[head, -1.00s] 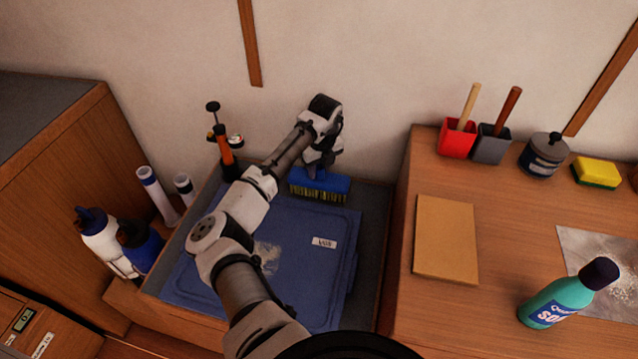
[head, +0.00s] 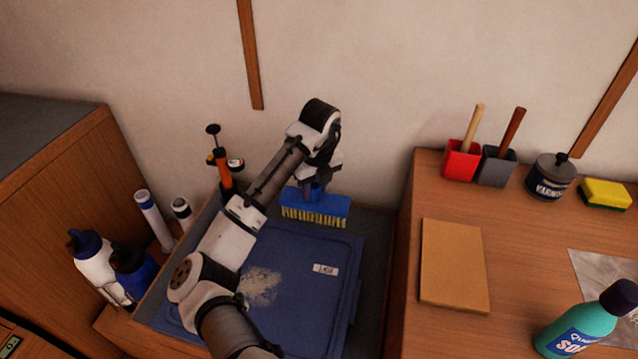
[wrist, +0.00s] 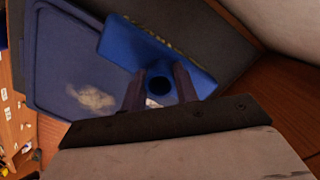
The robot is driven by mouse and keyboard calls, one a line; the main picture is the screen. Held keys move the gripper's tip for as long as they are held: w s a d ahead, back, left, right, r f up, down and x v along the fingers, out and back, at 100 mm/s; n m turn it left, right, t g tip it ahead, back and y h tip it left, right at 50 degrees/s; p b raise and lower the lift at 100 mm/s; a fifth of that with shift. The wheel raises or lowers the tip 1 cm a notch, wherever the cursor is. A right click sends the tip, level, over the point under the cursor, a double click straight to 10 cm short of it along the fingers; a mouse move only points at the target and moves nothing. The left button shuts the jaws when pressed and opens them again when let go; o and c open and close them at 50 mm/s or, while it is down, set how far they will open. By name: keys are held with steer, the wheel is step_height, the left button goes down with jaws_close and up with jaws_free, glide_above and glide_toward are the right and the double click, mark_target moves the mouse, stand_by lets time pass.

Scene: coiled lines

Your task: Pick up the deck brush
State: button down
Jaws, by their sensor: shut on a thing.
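The deck brush (head: 316,206) has a blue block with pale yellow bristles along its lower edge. It hangs below my gripper (head: 314,180) near the back of the box, by the wall. In the wrist view, my gripper (wrist: 158,88) is shut on the round blue socket on top of the deck brush (wrist: 140,50), one finger on each side. The brush appears to be held above the blue lid; the exact gap is hard to tell.
A blue lid (head: 300,252) with a pale smudge and label lies in the open box. White and blue bottles (head: 95,258) and an orange pump (head: 221,165) stand left. The counter at right holds a tan board (head: 453,265), a varnish tin (head: 550,178) and a teal bottle (head: 582,330).

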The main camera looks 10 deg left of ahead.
steer(key=s+b, duration=0.1)
steer(key=s, duration=1.3)
steer(key=shift+s, duration=0.35)
steer(key=c, duration=1.6)
jaws_free()
steer(key=c, duration=0.3)
